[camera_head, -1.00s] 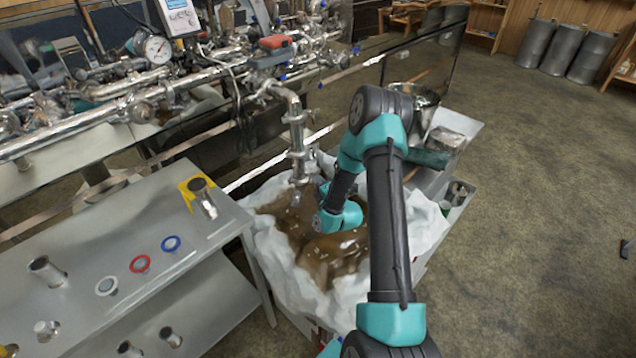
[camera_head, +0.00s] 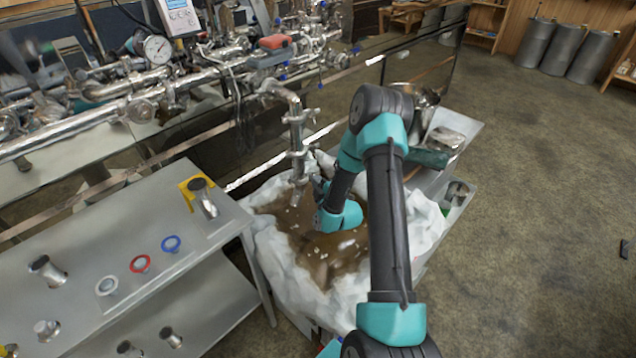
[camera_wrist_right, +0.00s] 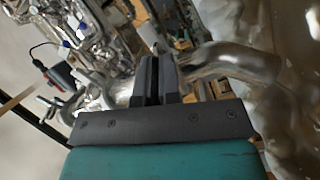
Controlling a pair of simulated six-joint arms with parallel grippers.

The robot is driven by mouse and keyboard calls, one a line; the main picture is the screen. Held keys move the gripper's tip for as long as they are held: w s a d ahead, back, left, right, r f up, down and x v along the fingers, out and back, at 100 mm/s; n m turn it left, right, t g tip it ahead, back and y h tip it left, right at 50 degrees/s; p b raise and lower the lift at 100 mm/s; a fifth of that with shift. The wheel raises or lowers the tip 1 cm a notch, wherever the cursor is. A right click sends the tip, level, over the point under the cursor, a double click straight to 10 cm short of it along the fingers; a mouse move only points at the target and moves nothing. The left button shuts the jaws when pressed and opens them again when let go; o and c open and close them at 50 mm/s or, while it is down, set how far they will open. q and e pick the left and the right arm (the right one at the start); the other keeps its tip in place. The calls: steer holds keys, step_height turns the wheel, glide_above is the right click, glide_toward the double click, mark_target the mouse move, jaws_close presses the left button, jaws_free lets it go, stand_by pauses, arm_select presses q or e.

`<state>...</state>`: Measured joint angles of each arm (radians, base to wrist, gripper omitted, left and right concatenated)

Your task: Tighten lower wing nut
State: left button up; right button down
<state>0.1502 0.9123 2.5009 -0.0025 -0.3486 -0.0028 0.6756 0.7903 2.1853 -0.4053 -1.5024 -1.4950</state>
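The vertical steel pipe (camera_head: 296,135) hangs over the lined tub, with clamps along it. A lower clamp (camera_head: 298,154) shows on it; its wing nut is too small to make out clearly. My right gripper (camera_head: 319,187) is just right of the pipe's lower end, its fingertips mostly hidden by the wrist. In the right wrist view my right gripper (camera_wrist_right: 153,62) has its two dark fingers close together, with a narrow dark gap between them. Their tips are close to shiny pipework (camera_wrist_right: 225,60); what lies between them cannot be seen. My left gripper is out of view.
A plastic-lined tub (camera_head: 268,255) of brown liquid lies below the pipe. A steel table (camera_head: 120,235) on the left holds loose fittings, a red ring (camera_head: 140,263) and a blue ring (camera_head: 171,243). Dense pipework with a gauge (camera_head: 157,49) runs along the back. Open floor lies right.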

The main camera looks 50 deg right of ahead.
steer(key=c, duration=1.3)
jaws_free()
steer(key=shift+s, duration=0.15)
steer(key=v, duration=0.7)
steer(key=shift+s, duration=0.1)
